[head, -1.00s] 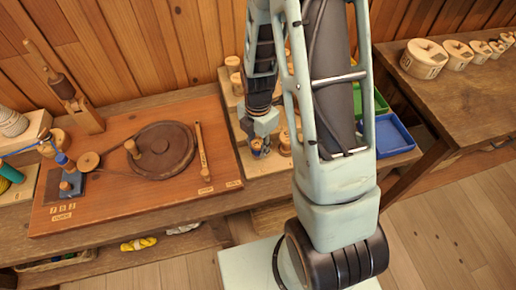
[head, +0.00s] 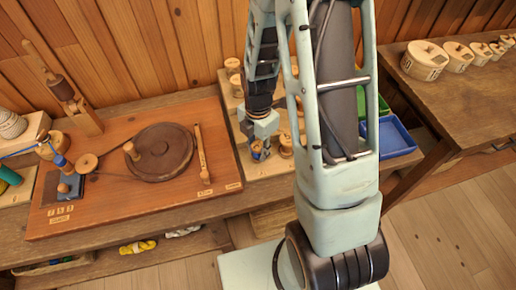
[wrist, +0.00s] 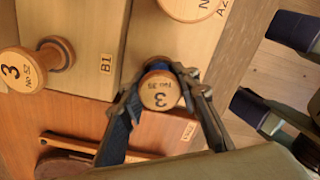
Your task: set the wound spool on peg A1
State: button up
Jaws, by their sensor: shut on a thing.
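My gripper (wrist: 165,95) is shut on a wooden spool (wrist: 160,94) whose end face reads 3 above a small number. A blue band shows behind that face; I cannot tell surely whether it is thread or finger pad. In the head view my gripper (head: 260,148) is low over the stepped pale rack (head: 262,170), beside a spool (head: 285,146) on its right. In the wrist view the rack carries the labels B1 (wrist: 105,63) and A2 (wrist: 222,8). No A1 label is readable, and peg A1 cannot be made out. Whether the held spool touches the rack is unclear.
Another spool marked 3 (wrist: 22,70) stands left of B1, and one (wrist: 190,8) stands near A2. A brown winding board with a dark disc (head: 160,152) lies left of the rack. Blue (head: 393,138) and green bins stand behind my arm.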

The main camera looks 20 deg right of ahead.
aim_at(258, 146)
jog(key=shift+f+b, duration=0.6)
dwell(0.7)
jog(key=o, duration=0.7)
jog(key=shift+o, duration=0.2)
jog(key=shift+r, duration=0.1)
jog(key=shift+r+p, duration=4.35)
jog(key=shift+r, duration=1.1)
